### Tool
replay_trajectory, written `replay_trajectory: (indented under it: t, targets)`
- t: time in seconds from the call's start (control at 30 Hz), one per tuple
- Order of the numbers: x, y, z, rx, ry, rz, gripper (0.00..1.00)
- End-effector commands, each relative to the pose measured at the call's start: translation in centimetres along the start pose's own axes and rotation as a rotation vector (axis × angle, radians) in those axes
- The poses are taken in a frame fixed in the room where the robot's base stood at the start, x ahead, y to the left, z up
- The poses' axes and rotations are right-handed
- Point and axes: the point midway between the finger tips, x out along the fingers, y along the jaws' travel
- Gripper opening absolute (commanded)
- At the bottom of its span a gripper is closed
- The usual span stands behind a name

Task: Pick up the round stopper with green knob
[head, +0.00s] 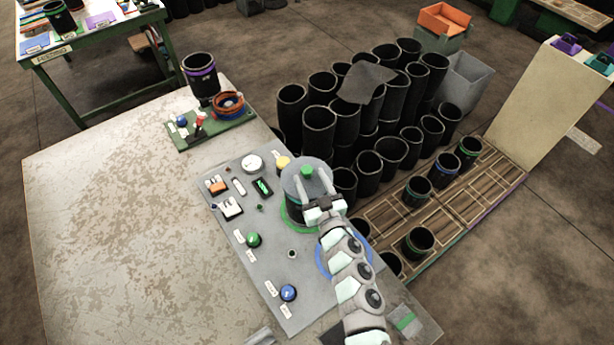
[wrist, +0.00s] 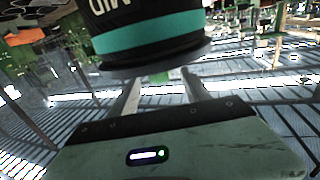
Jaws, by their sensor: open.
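The round stopper (head: 290,178) is a grey disc with a small green knob (head: 307,170). It sits on a black sleeve (head: 292,208) that stands within a green ring on the grey panel. My gripper (head: 312,184) is over the stopper's near side, its two fingers apart and pointing toward the knob. I cannot tell whether the fingers straddle the knob or touch the disc.
The grey panel (head: 265,270) holds a green button (head: 254,239), a blue button (head: 288,292) and small switches. Many black sleeves (head: 318,122) crowd behind and right of the stopper. A wooden rack (head: 480,205) lies further right. The worn table (head: 120,230) is bare at left.

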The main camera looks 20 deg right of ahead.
Motion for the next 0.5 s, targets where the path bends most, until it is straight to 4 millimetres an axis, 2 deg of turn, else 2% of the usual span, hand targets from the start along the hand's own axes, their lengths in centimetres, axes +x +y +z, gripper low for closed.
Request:
replay_trajectory:
  t: [0.2, 0.5]
  targets:
    - [2.6, 0.0, -0.1, 0.001, 0.000, 0.004, 0.57]
    - [3.4, -0.1, 0.1, 0.000, -0.001, 0.002, 0.57]
